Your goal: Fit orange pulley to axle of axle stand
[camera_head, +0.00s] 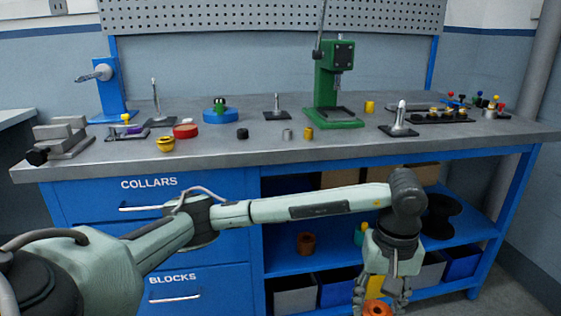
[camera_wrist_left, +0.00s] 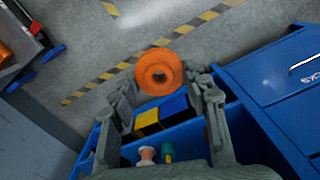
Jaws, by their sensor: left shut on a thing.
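The orange pulley (camera_head: 377,308) is held at the bottom edge of the head view, in front of the bench shelves. My left gripper (camera_head: 381,296) points down and is shut on it. In the left wrist view the pulley (camera_wrist_left: 158,72) sits between the fingertips of the gripper (camera_wrist_left: 164,80), its round face and centre hole showing. A blue stand (camera_head: 111,93) with a grey horizontal axle (camera_head: 96,74) stands at the back left of the bench. Small stands with upright pins (camera_head: 399,120) are also on the bench; I cannot tell which is the axle stand. My right gripper is out of view.
Below are blue drawers (camera_head: 150,235) and a shelf (camera_head: 285,262) with bins. Striped floor (camera_wrist_left: 110,75) lies below the gripper.

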